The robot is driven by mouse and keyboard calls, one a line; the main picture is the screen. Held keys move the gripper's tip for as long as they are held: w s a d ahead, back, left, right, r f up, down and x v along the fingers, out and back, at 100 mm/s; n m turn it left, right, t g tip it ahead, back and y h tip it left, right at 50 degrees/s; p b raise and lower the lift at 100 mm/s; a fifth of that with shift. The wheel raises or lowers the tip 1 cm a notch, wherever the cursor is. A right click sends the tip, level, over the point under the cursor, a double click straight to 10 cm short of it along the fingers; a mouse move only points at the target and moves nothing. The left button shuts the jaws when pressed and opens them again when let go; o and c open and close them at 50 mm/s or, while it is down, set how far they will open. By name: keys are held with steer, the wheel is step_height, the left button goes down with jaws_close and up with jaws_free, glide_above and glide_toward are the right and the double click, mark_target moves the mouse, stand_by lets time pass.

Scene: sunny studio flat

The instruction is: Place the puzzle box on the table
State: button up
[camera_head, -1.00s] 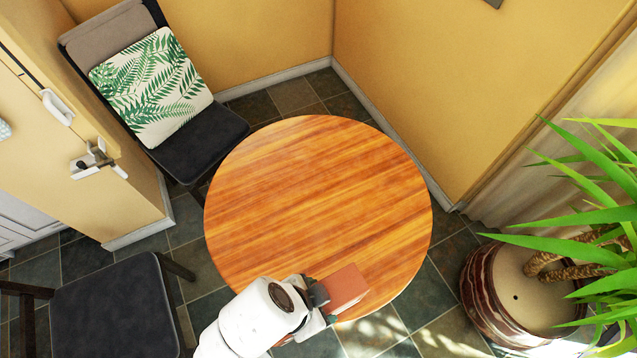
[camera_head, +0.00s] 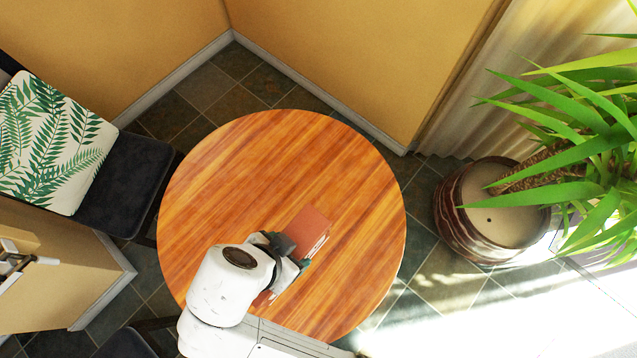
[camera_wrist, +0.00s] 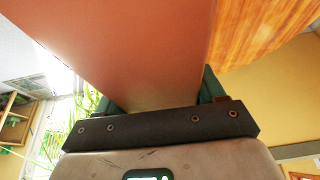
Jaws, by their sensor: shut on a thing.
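The puzzle box (camera_head: 308,226) is a reddish-brown block in the head view, over the middle of the round wooden table (camera_head: 215,185). My gripper (camera_head: 287,249) is shut on its near end. In the wrist view the box (camera_wrist: 125,45) fills the upper middle, between the green fingers of my gripper (camera_wrist: 160,98). The table (camera_wrist: 265,30) shows at the top right there. I cannot tell whether the box touches the tabletop.
A dark chair with a leaf-print cushion (camera_head: 50,145) stands left of the table. A potted plant (camera_head: 490,212) stands at the right. The tabletop around the box is bare. Yellow walls (camera_head: 350,60) meet behind the table.

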mark_target(313, 220)
steer(key=w+d+f+b, duration=0.1)
steer(key=w, duration=0.1)
steer(key=w+d+f+b, duration=0.1)
steer(key=w+d, duration=0.1)
steer(key=w+d+f+b, duration=0.1)
steer(key=w, duration=0.1)
steer(key=shift+w+d+f+b, duration=0.2)
steer(key=shift+w+b, duration=0.05)
steer(key=shift+b, duration=0.05)
steer(key=w+p+x, duration=0.1)
steer(key=x, duration=0.9)
steer(key=shift+w+d, duration=0.15)
steer(key=shift+d, duration=0.05)
steer(key=o, duration=1.5)
steer(key=shift+o, duration=0.2)
steer(key=shift+r, duration=0.1)
steer(key=v, duration=1.2)
steer(key=shift+b, duration=0.35)
